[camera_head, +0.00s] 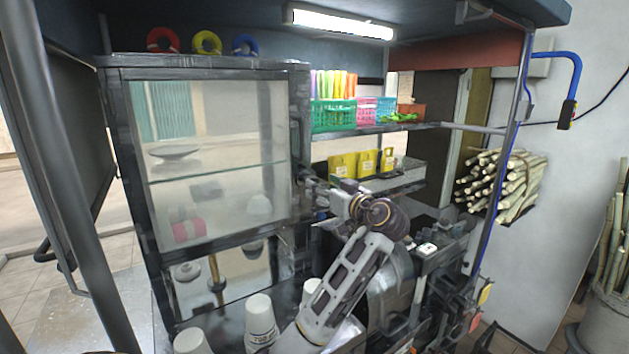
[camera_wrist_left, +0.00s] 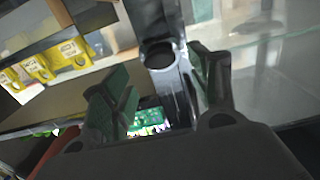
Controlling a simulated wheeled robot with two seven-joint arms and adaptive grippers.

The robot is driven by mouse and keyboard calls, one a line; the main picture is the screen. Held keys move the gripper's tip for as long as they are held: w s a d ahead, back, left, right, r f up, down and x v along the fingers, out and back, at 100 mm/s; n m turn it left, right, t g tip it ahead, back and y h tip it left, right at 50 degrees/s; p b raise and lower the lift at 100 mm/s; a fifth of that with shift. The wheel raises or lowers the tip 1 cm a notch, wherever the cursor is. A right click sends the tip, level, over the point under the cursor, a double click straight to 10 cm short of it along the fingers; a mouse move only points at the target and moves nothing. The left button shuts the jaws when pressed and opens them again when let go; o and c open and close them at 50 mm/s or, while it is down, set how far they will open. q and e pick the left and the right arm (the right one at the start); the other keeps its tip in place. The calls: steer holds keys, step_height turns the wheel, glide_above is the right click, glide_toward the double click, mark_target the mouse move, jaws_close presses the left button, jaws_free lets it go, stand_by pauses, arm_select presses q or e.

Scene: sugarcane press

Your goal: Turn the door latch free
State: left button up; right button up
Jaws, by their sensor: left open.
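The glass door (camera_head: 215,165) of the dark-framed cabinet is on the left of the head view and looks shut. My left gripper (camera_head: 318,188) is at the door's right frame edge, with its arm coming up from below. In the left wrist view my left gripper (camera_wrist_left: 165,88) is open, with green-padded fingers apart. A dark round metal piece (camera_wrist_left: 160,55), likely the latch, stands on a grey upright beyond and between the fingertips. I cannot tell whether the fingers touch it. In the head view the latch is hidden or too small to make out. My right gripper is not in view.
Shelves right of the door hold green (camera_head: 333,113) and pink baskets and yellow packets (camera_head: 343,165). White cups (camera_head: 260,315) stand below the door. Machinery (camera_head: 430,265) is to the right of my arm.

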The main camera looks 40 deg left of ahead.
arm_select(q)
steer(key=shift+p+x, duration=0.55)
steer(key=shift+x, duration=1.95)
steer(key=shift+c, duration=1.2)
steer(key=c, duration=0.8)
steer(key=shift+o, duration=0.2)
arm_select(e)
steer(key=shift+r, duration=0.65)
